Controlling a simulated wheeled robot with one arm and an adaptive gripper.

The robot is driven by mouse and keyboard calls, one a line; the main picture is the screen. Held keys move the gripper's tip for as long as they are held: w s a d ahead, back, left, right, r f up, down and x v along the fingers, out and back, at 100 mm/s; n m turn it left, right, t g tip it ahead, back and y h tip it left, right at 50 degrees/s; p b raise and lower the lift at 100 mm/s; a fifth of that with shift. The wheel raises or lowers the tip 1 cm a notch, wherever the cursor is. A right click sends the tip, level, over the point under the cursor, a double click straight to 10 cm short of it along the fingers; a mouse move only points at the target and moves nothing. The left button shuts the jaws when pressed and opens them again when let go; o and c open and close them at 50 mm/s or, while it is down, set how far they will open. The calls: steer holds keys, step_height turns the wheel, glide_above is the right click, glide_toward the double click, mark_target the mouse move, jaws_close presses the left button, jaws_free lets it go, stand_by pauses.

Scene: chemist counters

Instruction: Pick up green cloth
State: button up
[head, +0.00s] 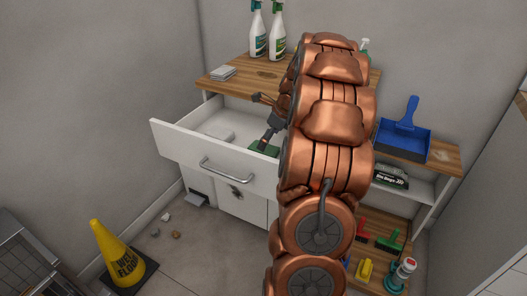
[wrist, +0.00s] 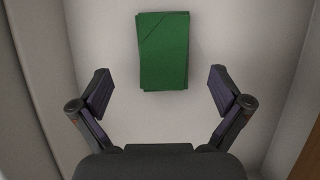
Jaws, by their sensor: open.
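A folded green cloth (wrist: 163,50) lies flat on the white drawer floor in the wrist view, ahead of my fingertips. In the head view a green cloth (head: 264,148) lies in the open white drawer (head: 215,160), partly covered by my arm. My gripper (wrist: 161,93) is open and empty, its two fingers spread wider than the cloth. In the head view my gripper (head: 265,120) is inside the drawer area, above its floor, partly hidden by my arm.
Spray bottles (head: 258,32) and white cloths (head: 223,72) stand on the wooden counter above. A blue dustpan (head: 404,135) is on the right shelf. A yellow wet-floor cone (head: 112,255) stands on the floor. Drawer walls flank my gripper.

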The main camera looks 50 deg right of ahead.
steer(key=shift+d+x, duration=0.15)
steer(key=shift+x, duration=0.95)
steer(key=shift+d+x, duration=0.1)
steer(key=shift+x, duration=0.95)
steer(key=shift+w, duration=0.1)
steer(key=shift+f+p, duration=0.25)
steer(key=shift+p, duration=0.1)
steer(key=shift+c, duration=0.3)
steer(key=c, duration=1)
